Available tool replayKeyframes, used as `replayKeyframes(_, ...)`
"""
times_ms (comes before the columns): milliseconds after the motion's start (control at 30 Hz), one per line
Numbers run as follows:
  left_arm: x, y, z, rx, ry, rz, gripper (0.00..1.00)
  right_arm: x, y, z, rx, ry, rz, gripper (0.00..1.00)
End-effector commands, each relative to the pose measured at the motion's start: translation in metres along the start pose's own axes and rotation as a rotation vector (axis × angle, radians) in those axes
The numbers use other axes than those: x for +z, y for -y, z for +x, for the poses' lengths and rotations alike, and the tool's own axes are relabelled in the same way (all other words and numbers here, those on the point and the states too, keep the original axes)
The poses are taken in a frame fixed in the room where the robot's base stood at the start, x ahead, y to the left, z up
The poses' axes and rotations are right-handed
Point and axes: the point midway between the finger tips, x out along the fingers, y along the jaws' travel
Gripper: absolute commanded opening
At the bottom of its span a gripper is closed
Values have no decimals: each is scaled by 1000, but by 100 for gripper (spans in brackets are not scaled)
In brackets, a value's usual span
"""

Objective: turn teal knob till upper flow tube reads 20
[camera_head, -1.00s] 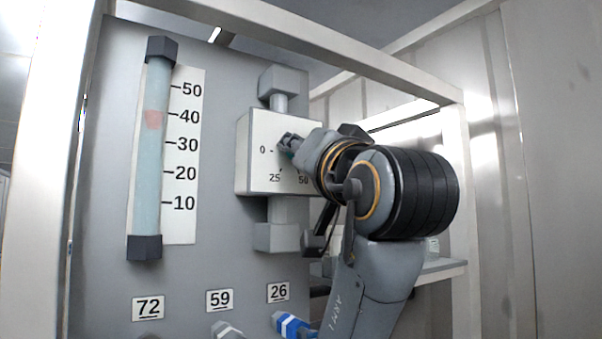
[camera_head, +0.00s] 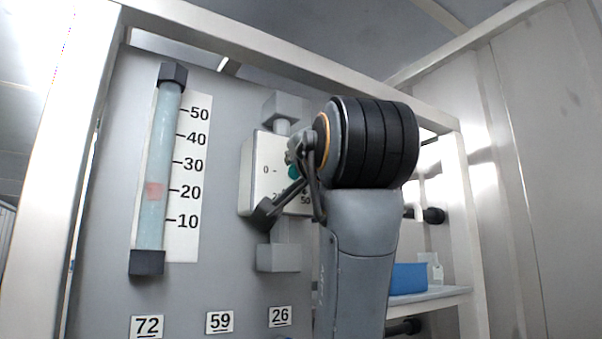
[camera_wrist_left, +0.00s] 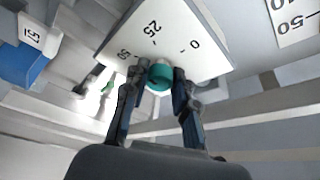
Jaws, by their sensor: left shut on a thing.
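The teal knob (camera_head: 294,172) sits on the white dial box (camera_head: 261,160), mostly hidden by my left gripper (camera_head: 296,165) in the head view. In the left wrist view, the knob (camera_wrist_left: 160,78) lies between the two fingers of my left gripper (camera_wrist_left: 161,88), which is shut on it. The dial face carries 0, 25 and 50. The upper flow tube (camera_head: 158,130) stands upright left of the box, and its pinkish float (camera_head: 154,191) is level with about the 20 mark on the scale (camera_head: 190,191). My right gripper is not in view.
Labels 72 (camera_head: 147,326), 59 (camera_head: 219,322) and 26 (camera_head: 280,316) sit low on the grey panel. A frame post (camera_head: 70,180) stands at the left. A blue container (camera_head: 409,277) is on a shelf (camera_head: 430,297) behind my arm.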

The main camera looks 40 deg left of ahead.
Motion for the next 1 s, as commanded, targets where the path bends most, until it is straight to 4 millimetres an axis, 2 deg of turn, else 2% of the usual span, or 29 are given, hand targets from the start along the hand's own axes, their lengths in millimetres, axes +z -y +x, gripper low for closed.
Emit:
replayKeyframes(367,-1,2,0,-3,-2,2,0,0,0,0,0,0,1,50)
replayKeyframes(400,-1,2,0,-3,-2,2,35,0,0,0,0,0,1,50)
replayKeyframes(467,-1,2,0,-3,-2,1,47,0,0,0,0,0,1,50)
replayKeyframes(500,0,1,0,-2,-2,1,50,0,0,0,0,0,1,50)
replayKeyframes(833,0,1,-3,-1,-1,1,50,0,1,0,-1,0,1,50)
replayKeyframes(1000,-1,1,-26,-2,-4,-1,50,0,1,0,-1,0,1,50)
